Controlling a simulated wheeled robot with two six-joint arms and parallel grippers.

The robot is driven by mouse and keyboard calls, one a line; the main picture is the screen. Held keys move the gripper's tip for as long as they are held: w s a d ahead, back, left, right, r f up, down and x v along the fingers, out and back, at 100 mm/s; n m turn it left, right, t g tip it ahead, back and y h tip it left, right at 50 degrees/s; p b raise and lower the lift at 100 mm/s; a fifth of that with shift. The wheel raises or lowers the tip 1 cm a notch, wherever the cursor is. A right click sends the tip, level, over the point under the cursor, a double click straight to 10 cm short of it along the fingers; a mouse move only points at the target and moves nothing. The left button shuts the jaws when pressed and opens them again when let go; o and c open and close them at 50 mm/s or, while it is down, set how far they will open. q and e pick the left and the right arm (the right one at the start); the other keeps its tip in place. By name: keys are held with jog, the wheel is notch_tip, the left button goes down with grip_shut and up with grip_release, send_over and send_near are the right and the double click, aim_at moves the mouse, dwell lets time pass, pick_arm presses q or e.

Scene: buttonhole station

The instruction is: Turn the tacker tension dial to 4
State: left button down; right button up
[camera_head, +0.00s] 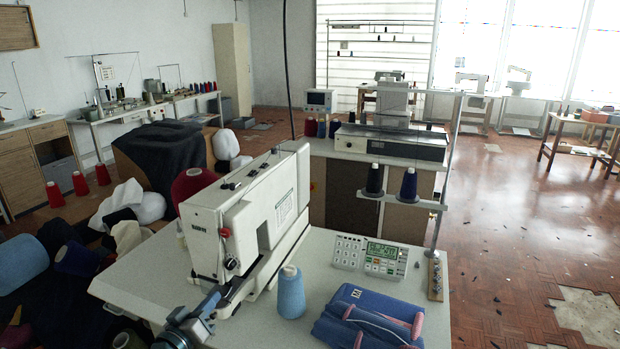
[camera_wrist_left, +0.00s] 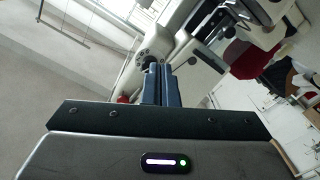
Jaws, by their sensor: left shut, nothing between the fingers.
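The tacker is the white sewing machine (camera_head: 245,215) on the pale table. Small dark knobs (camera_head: 231,264) sit on its near end; I cannot tell there which is the tension dial. My left gripper (camera_head: 214,298) is at the lower front of the machine, shut and empty. In the left wrist view its blue-grey fingers (camera_wrist_left: 157,70) point toward the dial; I cannot tell whether they touch it. My right gripper is not in view.
A light blue thread cone (camera_head: 291,293) stands right of the machine. A keypad panel (camera_head: 370,257) and folded blue denim (camera_head: 368,318) lie further right on the table (camera_head: 140,275). A thread stand pole (camera_head: 445,190) rises at the right edge.

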aim_at(235, 270)
pick_arm(q)
jog(key=x, duration=0.3)
jog(key=b+x, duration=0.1)
jog(key=x, duration=0.1)
jog(key=shift+r, duration=0.3)
jog(key=shift+x, duration=0.95)
